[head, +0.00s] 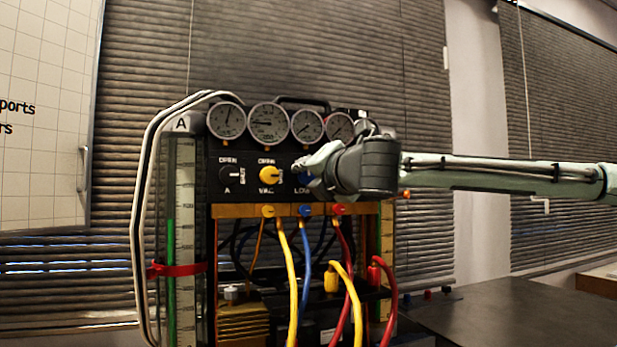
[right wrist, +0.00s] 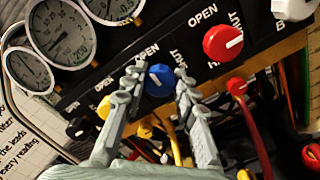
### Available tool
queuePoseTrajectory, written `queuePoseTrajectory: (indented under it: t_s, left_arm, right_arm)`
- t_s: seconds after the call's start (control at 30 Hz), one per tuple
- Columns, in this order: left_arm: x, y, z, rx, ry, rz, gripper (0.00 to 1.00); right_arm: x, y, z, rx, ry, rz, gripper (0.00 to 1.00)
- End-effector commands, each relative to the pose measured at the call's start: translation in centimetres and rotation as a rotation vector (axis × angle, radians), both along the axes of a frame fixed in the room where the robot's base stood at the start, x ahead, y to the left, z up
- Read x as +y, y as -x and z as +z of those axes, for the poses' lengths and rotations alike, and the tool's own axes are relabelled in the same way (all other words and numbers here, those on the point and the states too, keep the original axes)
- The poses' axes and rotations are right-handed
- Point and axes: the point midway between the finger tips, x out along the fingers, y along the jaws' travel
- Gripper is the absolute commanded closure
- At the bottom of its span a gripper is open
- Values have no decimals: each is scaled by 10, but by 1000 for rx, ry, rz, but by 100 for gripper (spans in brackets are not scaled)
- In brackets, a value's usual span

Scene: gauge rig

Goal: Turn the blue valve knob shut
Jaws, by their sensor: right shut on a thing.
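The blue valve knob (right wrist: 159,80) sits on the black panel between the two fingers of my right gripper (right wrist: 160,77) in the right wrist view. The fingers are shut on it, one on each side. Its pale pointer mark is small, and I cannot tell its exact direction. OPEN and SHUT are printed around it. In the head view my right gripper (head: 304,166) reaches in from the right and hides most of the knob. My left gripper is not in view.
A yellow knob (head: 269,175) is left of the blue one. A red knob (right wrist: 223,43) is on its other side. Gauges (head: 268,123) line the top. Coloured hoses (head: 291,270) hang below. A dark table (head: 520,312) is at right.

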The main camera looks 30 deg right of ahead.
Motion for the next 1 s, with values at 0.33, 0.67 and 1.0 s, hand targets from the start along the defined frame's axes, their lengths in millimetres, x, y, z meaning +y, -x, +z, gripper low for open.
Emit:
queuePoseTrajectory:
  t_s: [0.33, 0.67, 1.0]
  left_arm:
    - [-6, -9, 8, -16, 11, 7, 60]
    - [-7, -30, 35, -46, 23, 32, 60]
    - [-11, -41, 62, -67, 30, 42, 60]
  right_arm:
    - [0, 0, -1, -47, -202, 0, 100]
    - [1, 0, -2, -120, -503, 2, 100]
    - [1, 0, -3, -195, -818, 1, 100]
